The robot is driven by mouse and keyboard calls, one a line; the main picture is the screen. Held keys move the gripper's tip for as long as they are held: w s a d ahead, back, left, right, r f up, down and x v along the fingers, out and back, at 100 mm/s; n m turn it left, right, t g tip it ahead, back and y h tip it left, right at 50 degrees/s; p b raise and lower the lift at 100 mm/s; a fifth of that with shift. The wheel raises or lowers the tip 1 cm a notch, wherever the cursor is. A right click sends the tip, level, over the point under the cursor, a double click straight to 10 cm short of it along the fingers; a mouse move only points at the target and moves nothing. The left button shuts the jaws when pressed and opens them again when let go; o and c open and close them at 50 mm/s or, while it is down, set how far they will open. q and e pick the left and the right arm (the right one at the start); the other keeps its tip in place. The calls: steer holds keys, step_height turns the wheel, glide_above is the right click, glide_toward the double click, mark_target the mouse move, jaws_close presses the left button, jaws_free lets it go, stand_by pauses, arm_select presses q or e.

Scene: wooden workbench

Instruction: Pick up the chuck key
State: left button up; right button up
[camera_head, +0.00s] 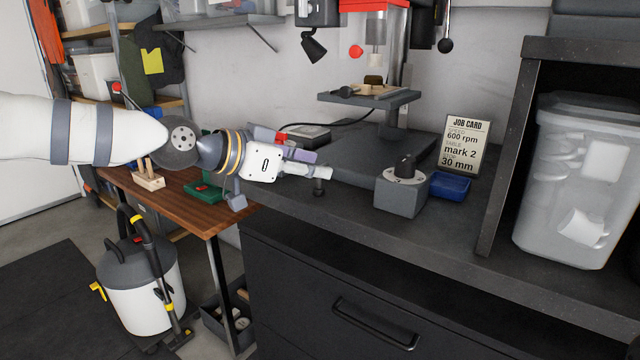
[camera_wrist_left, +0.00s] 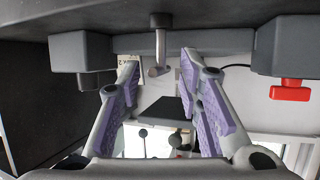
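What appears to be the chuck key (camera_head: 319,188) is a small dark upright piece on the dark bench, just below my left gripper's fingertips. Its upper part is hidden behind the fingers in the head view. In the left wrist view it shows as a grey stem (camera_wrist_left: 158,52) with a dark end, between and beyond the fingertips. My left gripper (camera_head: 318,171) reaches in from the left, above the bench. In the left wrist view its purple-padded fingers (camera_wrist_left: 160,70) are spread apart with nothing gripped. My right gripper is not in view.
The drill press base (camera_head: 350,150) stands behind the gripper. A grey dial box (camera_head: 402,188), a blue tray (camera_head: 450,186) and a job card (camera_head: 464,145) are to the right. A dark cabinet side (camera_head: 505,160) bounds the bench. The bench front edge is clear.

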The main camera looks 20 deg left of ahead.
arm_select(q)
steer(key=x, duration=0.2)
steer(key=shift+w+d+f, duration=0.1)
steer(key=shift+w+f, duration=0.1)
steer(key=shift+f, duration=0.1)
steer(key=shift+r, duration=0.2)
jaws_close()
